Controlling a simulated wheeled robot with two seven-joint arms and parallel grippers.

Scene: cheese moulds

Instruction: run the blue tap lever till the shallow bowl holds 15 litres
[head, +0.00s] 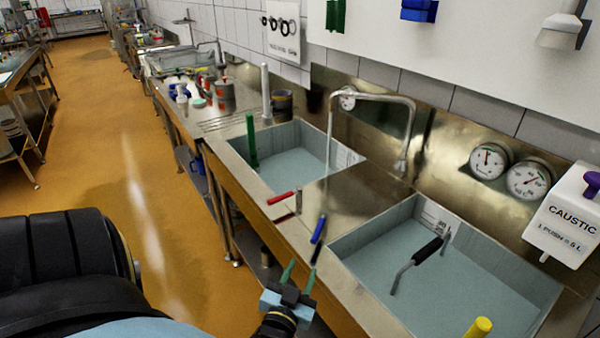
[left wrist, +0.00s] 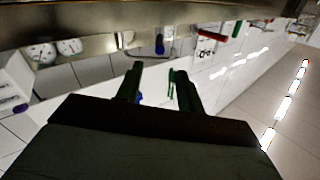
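The blue tap lever (head: 319,229) stands at the counter's front edge between two water-filled basins, beside a red lever (head: 281,198). My left gripper (head: 299,277) is open just in front of and below the blue lever, its green-tipped fingers apart with nothing between them. In the left wrist view the fingers (left wrist: 158,82) are also apart, and the blue lever (left wrist: 160,44) shows beyond them. The tap spout (head: 372,97) arches over the left basin (head: 236,160); a thin pale stream runs down from it. I cannot tell which basin is the shallow bowl. My right gripper is out of view.
The right basin (head: 345,262) holds a black-handled tool (head: 428,250) and a yellow-topped post (head: 479,327). A green post (head: 251,140) stands in the left basin. Dials (head: 489,161) and a caustic dispenser (head: 565,215) are on the back wall. Steel counter lies between the basins.

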